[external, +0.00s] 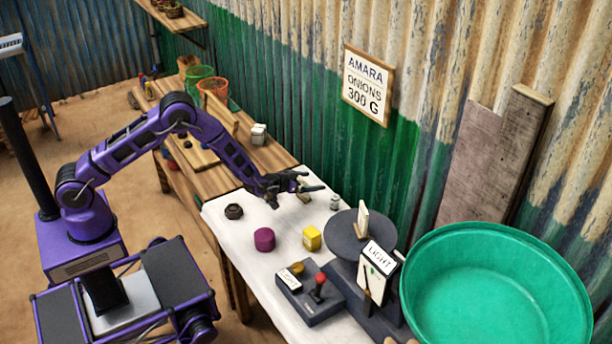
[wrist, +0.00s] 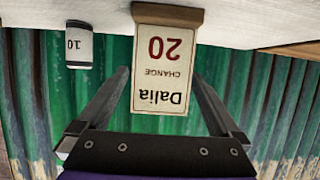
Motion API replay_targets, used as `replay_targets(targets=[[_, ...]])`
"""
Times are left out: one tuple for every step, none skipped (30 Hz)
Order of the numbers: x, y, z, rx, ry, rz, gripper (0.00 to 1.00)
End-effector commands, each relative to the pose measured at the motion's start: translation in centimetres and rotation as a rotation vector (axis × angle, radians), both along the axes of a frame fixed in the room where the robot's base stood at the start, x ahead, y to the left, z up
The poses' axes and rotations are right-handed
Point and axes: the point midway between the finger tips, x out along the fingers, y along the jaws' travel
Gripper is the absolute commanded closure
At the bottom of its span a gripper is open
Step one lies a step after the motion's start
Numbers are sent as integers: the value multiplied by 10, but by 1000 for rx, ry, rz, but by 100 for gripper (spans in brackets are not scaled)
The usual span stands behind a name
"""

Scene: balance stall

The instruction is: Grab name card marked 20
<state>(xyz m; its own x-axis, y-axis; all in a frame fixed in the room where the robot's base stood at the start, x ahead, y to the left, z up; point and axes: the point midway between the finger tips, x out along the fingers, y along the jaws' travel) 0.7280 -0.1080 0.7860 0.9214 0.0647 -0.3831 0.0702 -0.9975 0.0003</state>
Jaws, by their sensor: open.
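The name card marked 20 (wrist: 160,70) appears upside down in the wrist view, reading "Dalia CHANGE 20". It is cream with red digits and has a brown wooden foot (wrist: 168,14). My gripper (wrist: 162,78) is open, with one finger to each side of the card in that view. I see gaps between the fingers and the card; nothing is held. In the external view my gripper (external: 310,187) is low over the far side of the white tabletop, by the wall. A small tan piece beneath it, probably the card's foot, shows there; the rest is hidden.
A white weight marked 10 (wrist: 78,46) stands beside the card. The balance pan (external: 345,240), carrying another card, and a green basin (external: 490,235) are at right.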

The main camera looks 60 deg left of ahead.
Motion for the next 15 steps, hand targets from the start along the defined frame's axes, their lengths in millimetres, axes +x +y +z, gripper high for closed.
replay_targets(targets=[[0,0,0,0,0,0,0],[0,0,0,0,0,0,0],[0,0,0,0,0,0,0],[0,0,0,0,0,0,0],[0,0,0,0,0,0,0],[0,0,0,0,0,0,4],[0,0,0,0,0,0,9],[0,0,0,0,0,0,14],[0,0,0,0,0,0,22],[0,0,0,0,0,0,27],[0,0,0,0,0,0,32],[0,0,0,0,-1,0,40],[0,0,0,0,-1,0,45],[0,0,0,0,-1,0,50],[0,0,1,0,-1,0,58]])
